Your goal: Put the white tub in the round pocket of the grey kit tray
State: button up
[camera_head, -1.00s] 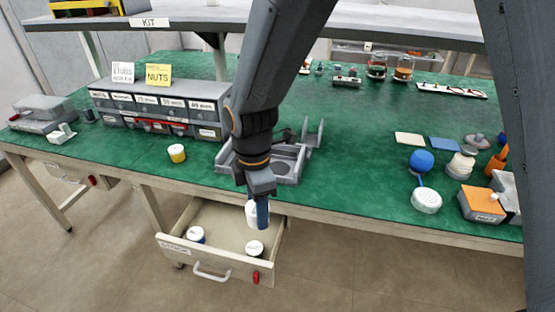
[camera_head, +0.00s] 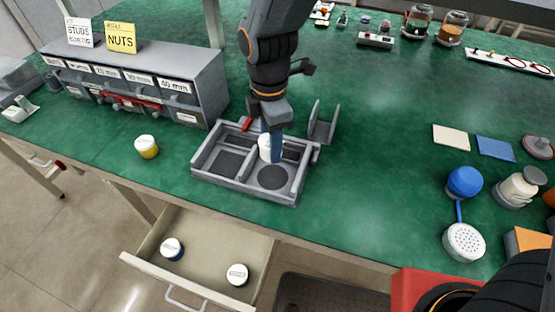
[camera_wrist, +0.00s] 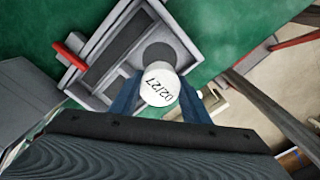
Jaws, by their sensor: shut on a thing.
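My gripper (camera_head: 270,150) is shut on the white tub (camera_head: 264,147) and holds it above the grey kit tray (camera_head: 222,184). In the wrist view the tub's lid (camera_wrist: 160,84) reads "02/27" and sits between the blue fingers (camera_wrist: 160,97). The tray has a dark round pocket (camera_head: 272,177), a rectangular pocket at its left and slots along its back. In the head view the tub is just behind the round pocket. In the wrist view the tub partly hides the pocket (camera_wrist: 157,54). How high the tub is above the tray is hard to tell.
An open drawer (camera_head: 150,240) below the bench holds a blue-sided tub (camera_head: 172,249) and another white-lidded tub (camera_head: 237,274). A yellow-and-white tub (camera_head: 146,147) stands left of the tray. A grey upright bracket (camera_head: 323,124) stands at the tray's right.

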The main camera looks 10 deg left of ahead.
jog(key=shift+w+f+p, duration=0.1)
jog(key=shift+f+p, duration=1.05)
jog(key=shift+f, duration=3.8)
jog(key=shift+f, duration=0.15)
jog(key=o, duration=1.1)
notch_tip(320, 180, up, 12)
jog(key=b, duration=0.3)
jog(key=shift+r, duration=0.2)
jog(key=d+r+m+t, duration=0.1)
jog(key=d+r+m, duration=0.1)
jog(key=d+m, duration=2.2)
jog(key=d, duration=0.8)
jog(key=shift+s+d+m, duration=0.2)
jog(key=shift+s+m, duration=0.1)
jog(key=shift+m, duration=0.1)
